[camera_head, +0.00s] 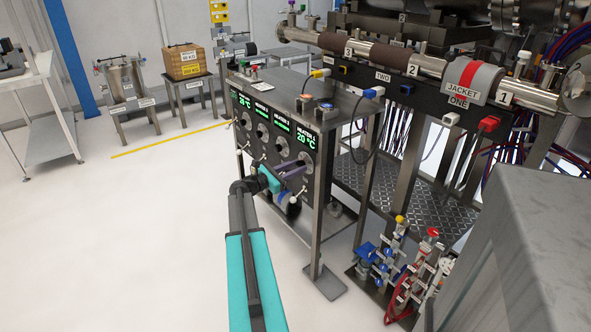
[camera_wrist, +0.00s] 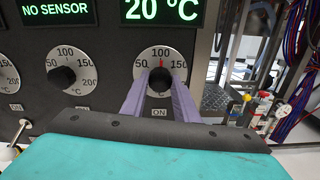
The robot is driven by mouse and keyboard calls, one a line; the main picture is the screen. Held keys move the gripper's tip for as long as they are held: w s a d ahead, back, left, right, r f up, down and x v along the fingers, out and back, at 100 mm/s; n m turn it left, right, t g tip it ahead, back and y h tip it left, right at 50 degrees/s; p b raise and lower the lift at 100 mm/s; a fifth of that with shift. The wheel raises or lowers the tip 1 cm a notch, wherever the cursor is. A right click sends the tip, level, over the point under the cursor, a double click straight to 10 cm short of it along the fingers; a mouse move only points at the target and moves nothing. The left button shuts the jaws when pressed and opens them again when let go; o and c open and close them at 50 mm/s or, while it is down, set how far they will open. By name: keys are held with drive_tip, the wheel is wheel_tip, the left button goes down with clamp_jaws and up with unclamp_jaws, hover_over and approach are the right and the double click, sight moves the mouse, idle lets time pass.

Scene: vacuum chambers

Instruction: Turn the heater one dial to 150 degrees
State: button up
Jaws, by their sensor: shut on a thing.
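The heater one dial (camera_wrist: 148,57) is a round white plate marked 50, 100 and 150 with a black knob (camera_wrist: 160,78). A red line on the knob points up, close to the 100 mark. A green display (camera_wrist: 160,10) above it reads 20 °C. My gripper (camera_wrist: 160,88) has its two purple fingers on either side of the knob, shut on it. In the head view, my gripper (camera_head: 297,168) is at the rightmost dial of the heater panel, under the 20 °C display (camera_head: 306,139). The fingers hide the lower sides of the dial.
Another dial (camera_wrist: 67,76) with a NO SENSOR display (camera_wrist: 57,10) is to the left. A metal frame post (camera_head: 322,190) stands close to the right of the panel. Valves and fittings (camera_head: 400,265) stand low at the right. The floor (camera_head: 130,230) to the left is clear.

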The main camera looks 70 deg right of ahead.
drive_tip(key=shift+d, duration=0.1)
drive_tip(key=m+b, duration=0.8)
drive_tip(key=m, duration=0.1)
drive_tip(key=shift+w+m+b, duration=0.1)
drive_tip(key=shift+m+b, duration=0.2)
drive_tip(key=shift+m, duration=0.1)
drive_tip(key=shift+d+r+m+b, duration=0.1)
drive_tip(key=shift+r+m+b, duration=0.05)
drive_tip(key=shift+m+b, duration=0.5)
drive_tip(key=o, duration=1.1)
drive_tip(key=shift+c, duration=0.2)
